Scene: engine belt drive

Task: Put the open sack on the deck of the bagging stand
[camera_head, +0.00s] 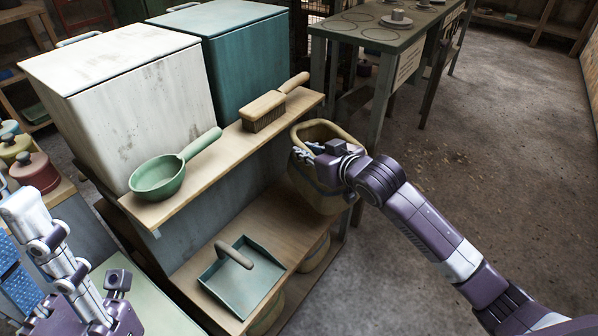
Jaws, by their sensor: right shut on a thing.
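The open sack (306,181) is tan, with a thick rolled rim around a wide mouth that faces up. It hangs upright at the right end of the bagging stand. My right gripper (326,158) is shut on the sack at its right side, near the rim, and hides part of it. The stand's wooden deck (275,222) is the low board, left of and below the sack. The sack's bottom overlaps the deck's right end in the picture; I cannot tell if they touch. My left gripper (112,302) is low at the left, away from the sack, its fingers unclear.
A teal dustpan (240,281) lies on the deck's near part. The upper shelf (215,167) holds a green scoop (160,177) and a brush (264,111). A white bin (140,100) and a teal bin (245,60) stand behind. The deck's far right part is clear.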

